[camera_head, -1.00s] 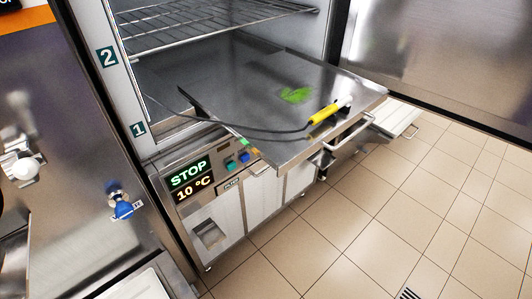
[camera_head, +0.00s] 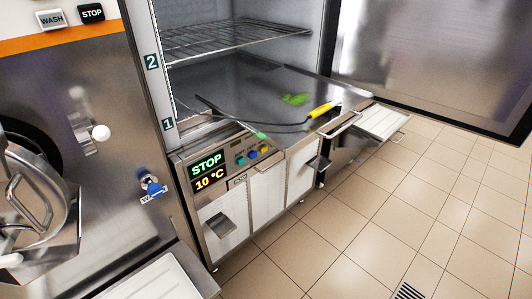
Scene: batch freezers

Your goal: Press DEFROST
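A steel cabinet's control panel (camera_head: 222,170) sits below the shelf opening, left of centre. Its display (camera_head: 207,170) reads STOP in green and 10 °C in yellow-orange. Right of the display is a short row of small buttons: a teal one (camera_head: 240,161), a blue one (camera_head: 253,154) and a yellow one (camera_head: 264,149). Their lettering is too small to read, so I cannot tell which is DEFROST. A steel surface juts out just above them. My gripper is not in view.
A yellow-handled probe (camera_head: 320,111) with a dark cable lies on the jutting steel surface (camera_head: 245,88), beside a green patch. A drawer (camera_head: 380,120) stands out at right. A machine with WASH (camera_head: 52,19) and STOP (camera_head: 91,13) buttons stands left. The tiled floor (camera_head: 370,220) is clear.

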